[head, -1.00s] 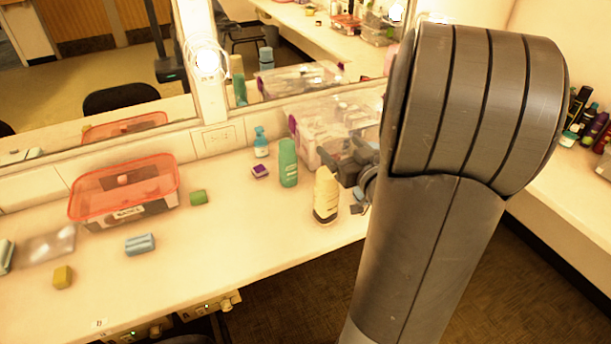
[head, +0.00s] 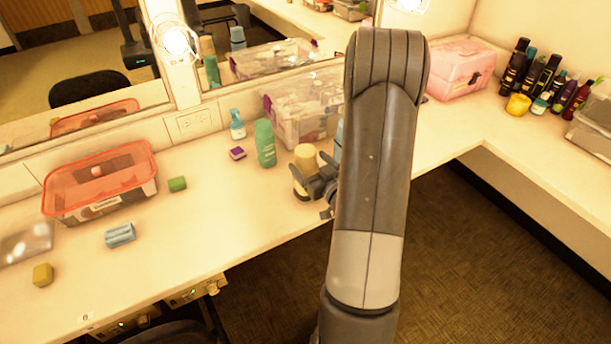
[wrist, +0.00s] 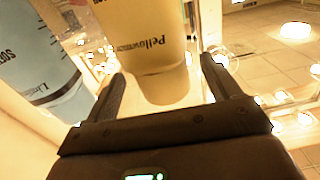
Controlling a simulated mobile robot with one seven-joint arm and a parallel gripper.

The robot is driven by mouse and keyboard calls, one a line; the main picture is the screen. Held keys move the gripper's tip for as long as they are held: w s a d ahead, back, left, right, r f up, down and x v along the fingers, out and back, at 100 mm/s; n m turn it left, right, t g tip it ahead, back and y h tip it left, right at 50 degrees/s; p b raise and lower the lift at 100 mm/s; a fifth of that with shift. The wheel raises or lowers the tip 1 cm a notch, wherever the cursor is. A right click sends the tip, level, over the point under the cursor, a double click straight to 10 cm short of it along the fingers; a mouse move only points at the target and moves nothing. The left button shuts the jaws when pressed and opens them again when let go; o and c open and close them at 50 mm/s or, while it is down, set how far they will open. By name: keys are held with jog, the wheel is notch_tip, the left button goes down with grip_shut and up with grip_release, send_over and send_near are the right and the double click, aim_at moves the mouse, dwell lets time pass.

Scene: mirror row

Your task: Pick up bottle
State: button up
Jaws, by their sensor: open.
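A yellow bottle with a dark lower band (head: 306,157) stands on the white counter near its front edge, partly hidden by my gripper (head: 318,181). In the wrist view the yellow bottle (wrist: 150,45) fills the upper middle, with dark lettering on it. My open gripper (wrist: 163,75) has one finger on each side of the bottle in that picture. I cannot tell whether either finger touches it. A light blue bottle (wrist: 38,55) shows at the left of the wrist view; in the head view a blue bottle (head: 338,138) is mostly hidden by my arm.
A green bottle (head: 265,144) and a small blue spray bottle (head: 237,124) stand left of the gripper, near a clear bin (head: 300,115). A red-rimmed box (head: 100,185) and small blocks lie further left. A mirror runs behind. The counter's front edge is close.

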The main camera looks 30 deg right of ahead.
jog(key=w, duration=0.4)
jog(key=shift+w, duration=0.25)
grip_shut()
dwell(0.7)
